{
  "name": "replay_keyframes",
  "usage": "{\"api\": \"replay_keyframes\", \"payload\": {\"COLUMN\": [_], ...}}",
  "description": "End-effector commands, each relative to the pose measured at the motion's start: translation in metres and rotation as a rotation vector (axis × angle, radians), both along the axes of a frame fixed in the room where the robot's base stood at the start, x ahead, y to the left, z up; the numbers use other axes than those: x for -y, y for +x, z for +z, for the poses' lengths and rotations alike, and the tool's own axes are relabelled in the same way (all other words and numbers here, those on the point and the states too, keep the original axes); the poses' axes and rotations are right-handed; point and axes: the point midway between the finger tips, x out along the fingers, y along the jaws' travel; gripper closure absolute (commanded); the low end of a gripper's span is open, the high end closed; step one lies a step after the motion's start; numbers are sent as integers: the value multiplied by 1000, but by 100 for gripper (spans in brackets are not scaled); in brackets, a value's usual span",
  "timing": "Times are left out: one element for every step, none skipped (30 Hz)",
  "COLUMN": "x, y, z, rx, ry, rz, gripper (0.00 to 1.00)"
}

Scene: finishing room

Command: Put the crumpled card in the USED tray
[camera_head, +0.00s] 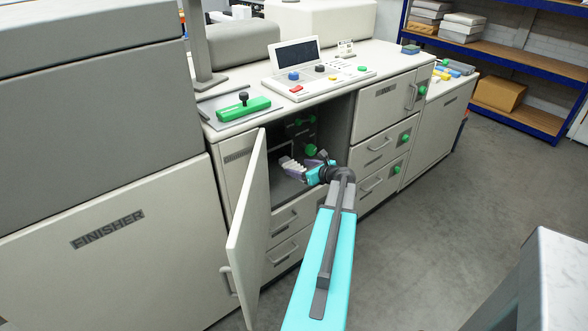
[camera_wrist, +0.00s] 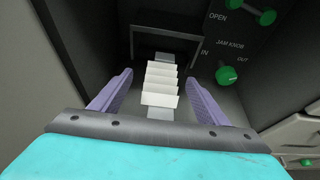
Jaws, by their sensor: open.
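The crumpled card (camera_wrist: 160,84) is white and folded in zigzag pleats. It lies on a grey strip inside the open cabinet bay, in front of a dark slot frame. It also shows as a pale ridged shape in the head view (camera_head: 292,165). My gripper (camera_wrist: 160,77) reaches into the bay with its two purple fingers apart, one on each side of the card. Gaps show between the fingers and the card. In the head view my gripper (camera_head: 299,164) is at the bay's opening. I cannot make out a tray labelled USED.
The open cabinet door (camera_head: 248,230) stands left of my arm. Green jam knobs (camera_wrist: 228,76) are on the bay's right wall. A control panel (camera_head: 318,78) and a green-handled tool (camera_head: 243,108) are on the counter above. Open floor (camera_head: 460,200) lies to the right.

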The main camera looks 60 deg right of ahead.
Motion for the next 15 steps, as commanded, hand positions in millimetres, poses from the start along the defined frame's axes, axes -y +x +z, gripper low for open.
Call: {"api": "replay_keyframes", "payload": {"x": [0, 0, 0, 0, 0, 0, 1, 1, 2, 2, 3, 4, 6, 7, 9], "y": [0, 0, 0, 0, 0, 0, 1, 1, 3, 4, 5, 8, 10, 12, 15], "z": [0, 0, 0, 0, 0, 0, 0, 0, -1, -1, -2, -3, -4, -5, -7], "rx": [0, 0, 0, 0, 0, 0, 0, 0, 0, 0, 0, 0, 0, 0, 0], "ry": [0, 0, 0, 0, 0, 0, 0, 0, 0, 0, 0, 0, 0, 0, 0], "rz": [0, 0, 0, 0, 0, 0, 0, 0, 1, 1, 1, 1, 1, 1, 0], "gripper": [31, 31, 31, 31, 31, 31, 31, 31, 31, 31, 31, 31, 31, 31, 31]}}
